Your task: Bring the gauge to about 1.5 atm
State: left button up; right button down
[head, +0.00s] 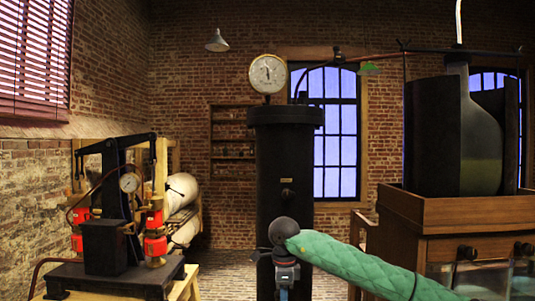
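A round white gauge (267,73) stands on top of a tall black cylinder (284,155) in the middle of the view. Its dark needle looks close to vertical, but the scale is too small to read. A second, smaller white gauge (129,182) sits on the black pump apparatus (105,235) at left; its reading is also unclear. A dark fitting (287,195) is on the cylinder's front. My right arm, in a green quilted sleeve, comes in from the lower right. My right gripper (285,274) is low before the cylinder; its fingers are unclear. My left gripper is out of view.
A wooden cabinet (455,215) at right carries a large glass jar (480,145) between dark panels. A thin pipe (440,51) crosses above toward the cylinder. Red fittings (155,235) flank the pump. Open floor (225,265) shows between pump and cylinder.

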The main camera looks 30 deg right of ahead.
notch_tip(320, 180, up, 9)
jog(key=p, duration=0.3)
jog(key=shift+r, duration=0.15)
